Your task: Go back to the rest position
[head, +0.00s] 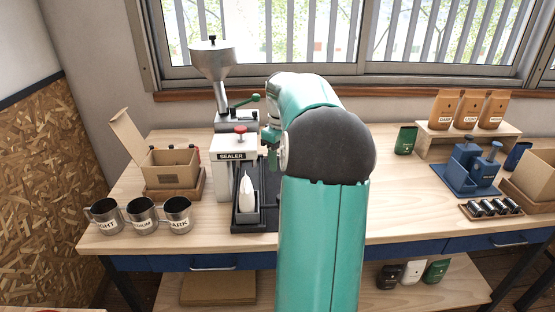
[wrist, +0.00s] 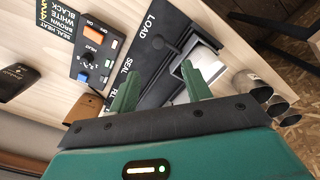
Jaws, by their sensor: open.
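My teal arm rises through the middle of the head view and bends toward the bench. My gripper (wrist: 160,90) is open, with its two green fingers apart and nothing visible between them. In the head view it is mostly hidden by my arm, close to the right side of the white sealer (head: 234,158). In the wrist view the fingers are over the black sealer board (wrist: 160,62) marked LOAD and SEAL. A white pouch (head: 247,192) stands upright in a holder at the front of that board.
Three labelled metal cups (head: 142,216) stand at the left front, before an open cardboard box (head: 172,168). A grinder with a funnel (head: 212,62) stands behind the sealer. A blue press (head: 468,167) and a wooden riser (head: 470,133) with brown bags are at right. My arm hides the middle bench.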

